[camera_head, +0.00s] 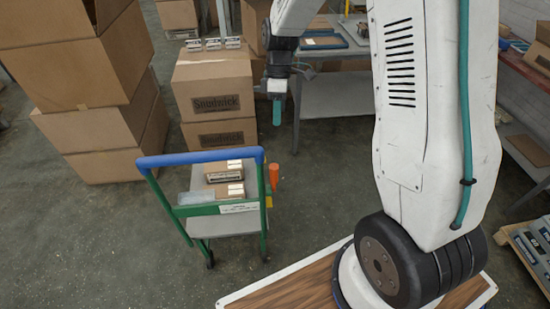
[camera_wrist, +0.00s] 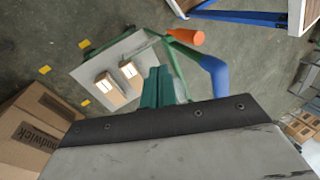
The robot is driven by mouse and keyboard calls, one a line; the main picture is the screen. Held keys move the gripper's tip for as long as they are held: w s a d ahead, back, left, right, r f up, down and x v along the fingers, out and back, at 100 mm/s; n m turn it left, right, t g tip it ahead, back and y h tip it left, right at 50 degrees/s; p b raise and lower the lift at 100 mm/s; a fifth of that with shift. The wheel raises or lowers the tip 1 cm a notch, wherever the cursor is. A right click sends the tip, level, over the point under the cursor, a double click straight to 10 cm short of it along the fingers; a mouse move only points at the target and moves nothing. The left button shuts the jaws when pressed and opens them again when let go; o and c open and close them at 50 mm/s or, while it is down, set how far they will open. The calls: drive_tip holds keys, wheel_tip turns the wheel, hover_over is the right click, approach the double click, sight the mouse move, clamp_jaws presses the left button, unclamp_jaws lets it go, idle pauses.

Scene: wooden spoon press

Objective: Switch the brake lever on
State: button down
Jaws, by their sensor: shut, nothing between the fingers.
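The brake lever with an orange grip (camera_head: 274,176) stands upright at the right side of a small cart (camera_head: 225,222), near the right end of its blue handle bar (camera_head: 205,158). In the wrist view the orange grip (camera_wrist: 186,36) shows beyond my fingers, next to the blue bar (camera_wrist: 214,76). My gripper (camera_head: 277,112) has teal fingers pointing down and hangs above and behind the lever, apart from it. In the wrist view its fingers (camera_wrist: 158,86) are together and empty. The lever's lower end is partly hidden by the cart frame.
Two small cartons (camera_head: 222,175) lie on the cart's grey deck. Stacked cardboard boxes (camera_head: 215,95) stand behind the cart, with larger boxes (camera_head: 85,100) at the left. A grey workbench (camera_head: 340,55) is at the back. The floor (camera_head: 320,175) right of the lever is clear.

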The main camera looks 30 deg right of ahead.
drive_tip(key=shift+f, duration=0.25)
approach(272, 180)
drive_tip(key=shift+f, duration=2.8)
drive_tip(key=shift+w+d, duration=0.45)
drive_tip(key=shift+d, duration=0.05)
